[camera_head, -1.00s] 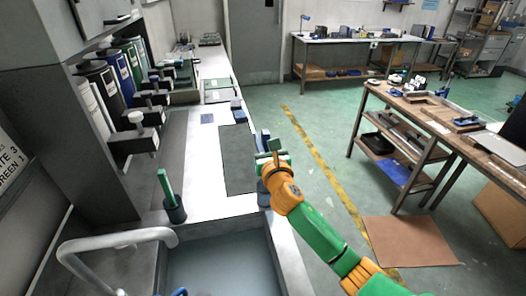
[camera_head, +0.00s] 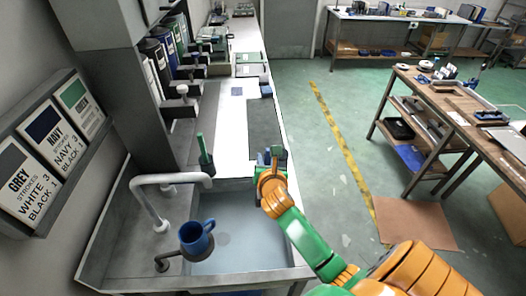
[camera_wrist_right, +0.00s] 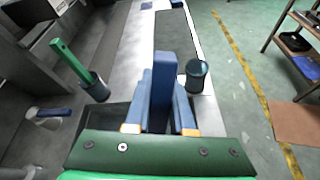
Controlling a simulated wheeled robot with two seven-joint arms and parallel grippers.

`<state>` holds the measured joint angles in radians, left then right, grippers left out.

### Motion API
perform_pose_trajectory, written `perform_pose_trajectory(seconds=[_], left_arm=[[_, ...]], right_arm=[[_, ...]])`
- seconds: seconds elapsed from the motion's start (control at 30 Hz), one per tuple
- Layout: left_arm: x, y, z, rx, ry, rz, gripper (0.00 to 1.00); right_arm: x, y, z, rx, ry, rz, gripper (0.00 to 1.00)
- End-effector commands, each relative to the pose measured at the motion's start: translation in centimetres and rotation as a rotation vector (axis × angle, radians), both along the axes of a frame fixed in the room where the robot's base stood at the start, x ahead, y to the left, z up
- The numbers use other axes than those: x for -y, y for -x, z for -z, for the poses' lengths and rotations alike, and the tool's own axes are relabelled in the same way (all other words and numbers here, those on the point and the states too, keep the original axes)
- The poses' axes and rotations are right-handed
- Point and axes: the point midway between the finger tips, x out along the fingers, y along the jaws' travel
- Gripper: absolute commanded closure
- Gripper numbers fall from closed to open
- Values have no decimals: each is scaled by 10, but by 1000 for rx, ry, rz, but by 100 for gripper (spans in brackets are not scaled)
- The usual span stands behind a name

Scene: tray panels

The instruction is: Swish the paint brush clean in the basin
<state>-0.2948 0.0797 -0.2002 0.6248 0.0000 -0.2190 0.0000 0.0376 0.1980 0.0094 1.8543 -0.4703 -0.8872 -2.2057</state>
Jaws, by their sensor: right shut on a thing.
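The basin (camera_head: 235,255) is a grey sink with pale blue water, in the lower middle of the head view. My right gripper (camera_head: 271,160) is at its far right corner. In the wrist view the gripper (camera_wrist_right: 163,115) is shut on an upright blue handle, which I take for the paint brush (camera_wrist_right: 162,75). The brush's lower end is hidden by the gripper. A green-handled brush (camera_head: 205,150) stands in a dark cup at the basin's far edge, and it also shows in the wrist view (camera_wrist_right: 70,62). My left gripper is out of view.
An empty dark cup (camera_wrist_right: 196,78) stands right of the gripper in the wrist view. A curved tap (camera_head: 170,181) and a blue mug (camera_head: 196,237) are at the basin's left. A dark mat (camera_head: 266,125) lies on the counter beyond. Colour cards (camera_head: 50,150) hang at left.

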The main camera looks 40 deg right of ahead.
Motion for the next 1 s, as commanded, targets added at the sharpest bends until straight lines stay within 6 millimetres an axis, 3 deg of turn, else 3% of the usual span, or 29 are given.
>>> perform_pose_trajectory(seconds=[0.1, 0.43, 1.0], left_arm=[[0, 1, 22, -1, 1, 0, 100], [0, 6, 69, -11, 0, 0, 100], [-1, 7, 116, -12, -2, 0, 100]], right_arm=[[0, 0, 23, 2, -1, 0, 100], [0, 0, 59, 2, 0, 0, 100], [-1, 1, 135, -1, 1, -2, 100]])
